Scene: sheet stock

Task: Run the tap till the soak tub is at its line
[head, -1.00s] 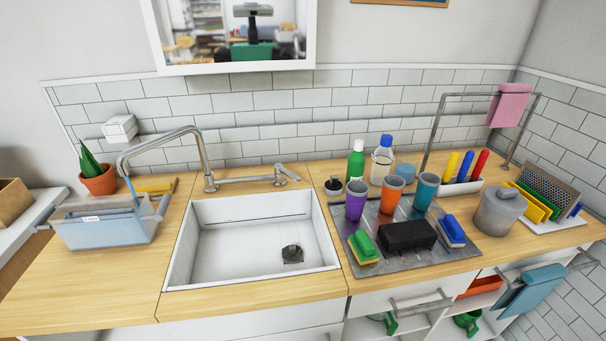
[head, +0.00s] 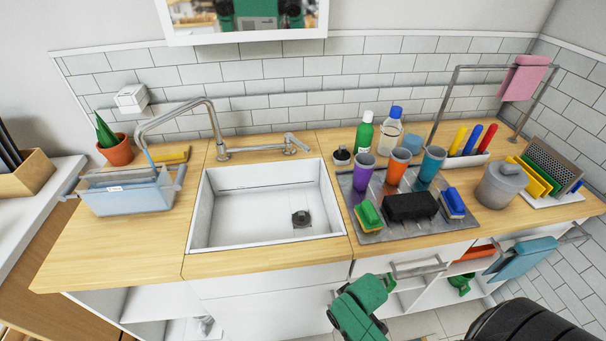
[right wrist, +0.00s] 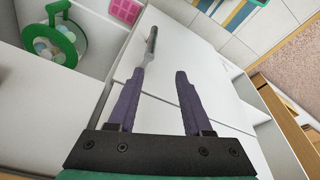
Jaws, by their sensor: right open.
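The soak tub (head: 128,197), a clear bluish box with grey handles and a small white label, stands on the counter left of the sink. The tap (head: 213,125) has its spout swung left over the tub, and a thin blue stream shows below its end. The tap's lever (head: 293,143) is at the right end of its base. Bluish water shows in the tub; I cannot make out its line. My right gripper (right wrist: 158,75) is open and empty, with a metal bar handle (right wrist: 150,45) beyond its fingers. My left gripper is out of view.
The white sink (head: 262,235) is empty. A drainer mat (head: 375,234) holds cups, sponges and a black block. Bottles stand behind it and a lidded grey pot (head: 501,188) to its right. Handles jut from the cabinet front. Bare wood lies before the tub.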

